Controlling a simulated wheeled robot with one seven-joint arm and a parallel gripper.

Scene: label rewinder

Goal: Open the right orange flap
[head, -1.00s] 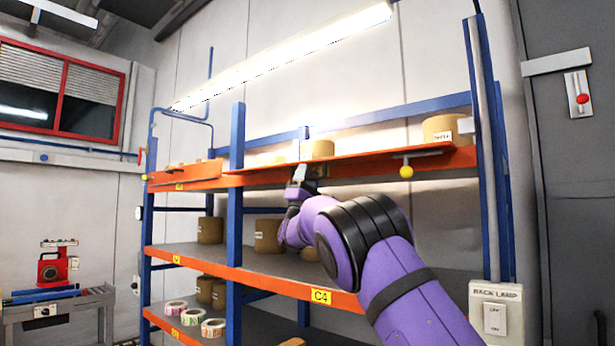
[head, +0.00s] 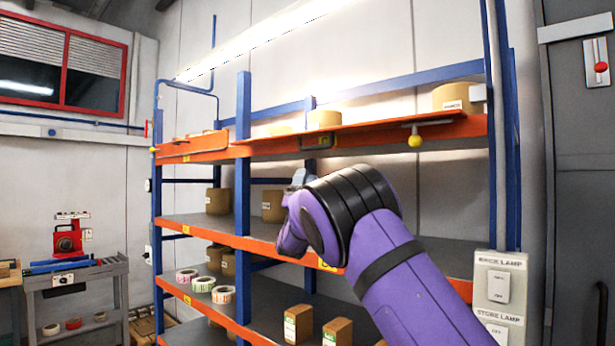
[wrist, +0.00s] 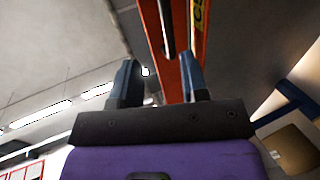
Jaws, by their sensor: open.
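The right orange flap (head: 372,134) is the long panel along the top shelf, right of the blue post in the head view. It looks tipped out at its upper edge; I cannot tell how far. A dark handle (head: 320,143) sits on its left part. My gripper (head: 300,178) is just below the handle in the head view, partly hidden by my purple arm. In the wrist view my gripper (wrist: 160,82) has its two fingers apart with nothing held between them. An orange rack part (wrist: 182,50) with a yellow label lies beyond the right finger.
A left orange flap (head: 190,146) is beyond the blue post (head: 243,150). Cardboard rolls (head: 324,118) stand on the top shelf. Lower shelves hold rolls and boxes (head: 298,323). A switch panel (head: 499,290) is at right.

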